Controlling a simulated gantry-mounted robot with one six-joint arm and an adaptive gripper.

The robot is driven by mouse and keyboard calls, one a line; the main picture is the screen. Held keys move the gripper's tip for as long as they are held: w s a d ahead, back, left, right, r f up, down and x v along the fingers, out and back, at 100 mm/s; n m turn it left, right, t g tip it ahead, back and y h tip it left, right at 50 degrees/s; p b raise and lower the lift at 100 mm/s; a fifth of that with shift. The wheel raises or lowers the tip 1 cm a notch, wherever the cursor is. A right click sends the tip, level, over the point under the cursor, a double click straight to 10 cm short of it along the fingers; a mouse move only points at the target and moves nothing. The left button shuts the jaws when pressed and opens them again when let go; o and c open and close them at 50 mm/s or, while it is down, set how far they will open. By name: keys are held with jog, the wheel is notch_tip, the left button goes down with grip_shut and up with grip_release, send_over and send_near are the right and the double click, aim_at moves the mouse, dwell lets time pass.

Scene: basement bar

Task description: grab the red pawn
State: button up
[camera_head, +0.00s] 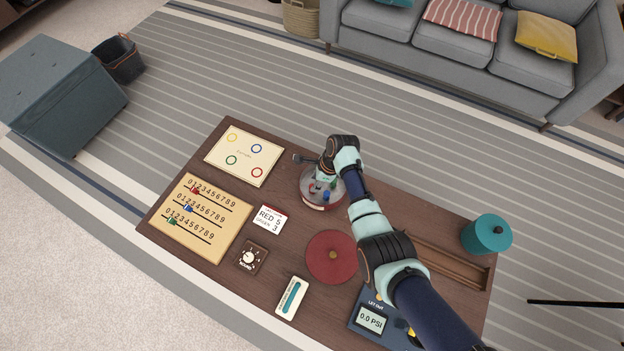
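A round clear bowl or jar (306,191) stands near the table's far edge, with small coloured pieces inside. A blue piece (326,196) shows in it, and bits of red and green show beside it. The pieces are too small and too covered to tell which is the red pawn. My gripper (324,182) points down over and into the bowl. Its fingertips are tiny and overlap the pieces, so I cannot tell whether they are open, shut or touching a piece.
A card with coloured rings (243,155), a slider board (222,245), a RED 5 card (270,219), a dial box (250,258) and a red disc (332,257) lie nearby. A pressure gauge box (371,318), wooden rack (450,266) and teal canister (486,234) stand right.

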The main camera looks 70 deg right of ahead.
jog(key=b+x, duration=0.4)
jog(key=shift+f, duration=0.45)
jog(key=shift+w+a+f, duration=0.1)
jog(key=shift+f, duration=0.1)
jog(key=shift+r, duration=0.2)
jog(key=c, duration=0.5)
jog(key=shift+c, duration=0.2)
notch_tip(320, 180, up, 20)
jog(key=p, duration=1.2)
